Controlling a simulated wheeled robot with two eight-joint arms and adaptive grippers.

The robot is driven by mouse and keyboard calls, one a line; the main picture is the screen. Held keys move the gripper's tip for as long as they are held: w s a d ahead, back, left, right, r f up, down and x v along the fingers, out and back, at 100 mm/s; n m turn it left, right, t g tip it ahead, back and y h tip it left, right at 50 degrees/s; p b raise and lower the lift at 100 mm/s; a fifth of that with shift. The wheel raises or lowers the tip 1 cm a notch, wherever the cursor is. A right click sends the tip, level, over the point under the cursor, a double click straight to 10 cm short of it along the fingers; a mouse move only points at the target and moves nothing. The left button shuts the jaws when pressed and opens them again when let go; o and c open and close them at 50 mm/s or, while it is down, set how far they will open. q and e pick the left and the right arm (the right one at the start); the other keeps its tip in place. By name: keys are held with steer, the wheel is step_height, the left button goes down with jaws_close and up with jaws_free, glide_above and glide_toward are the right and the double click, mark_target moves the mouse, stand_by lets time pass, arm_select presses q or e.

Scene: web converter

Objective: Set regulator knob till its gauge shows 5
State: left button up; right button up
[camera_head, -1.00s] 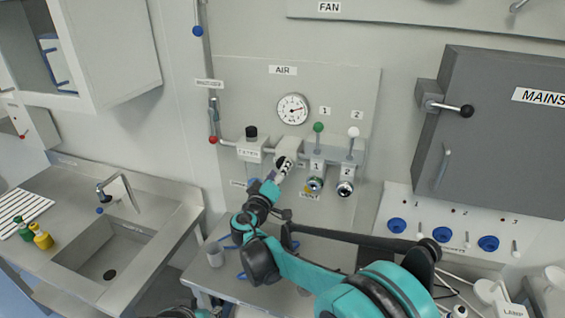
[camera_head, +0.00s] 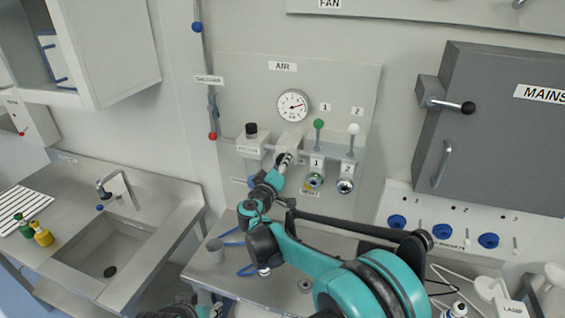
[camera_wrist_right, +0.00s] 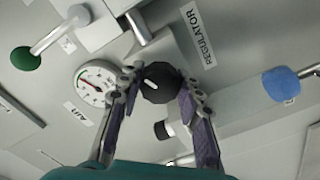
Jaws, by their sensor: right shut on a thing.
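The regulator knob (camera_wrist_right: 160,84) is black with a white mark and sits on a grey block in the right wrist view. My right gripper (camera_wrist_right: 156,88) is shut on it, one finger on each side. In the head view the right gripper (camera_head: 284,160) is at the regulator on the AIR panel and hides the knob. The round white gauge (camera_head: 293,105) with a red needle is just above it; it also shows in the right wrist view (camera_wrist_right: 95,84). Its numbers are too small to read. Only a small part of my left arm shows at the bottom edge; its gripper is not seen.
A green-knobbed lever (camera_head: 319,124) and a white-knobbed lever (camera_head: 354,129) stand right of the regulator. A black-capped filter (camera_head: 251,140) is on its left. A sink (camera_head: 105,245) is at left, and a grey MAINS box (camera_head: 495,130) at right.

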steer(key=shift+n, duration=0.3)
steer(key=shift+n+b, duration=0.5)
steer(key=shift+n, duration=0.5)
steer(key=shift+n+b, duration=0.5)
steer(key=shift+n, duration=1.3)
steer(key=o, duration=1.2)
steer(key=shift+c, duration=0.2)
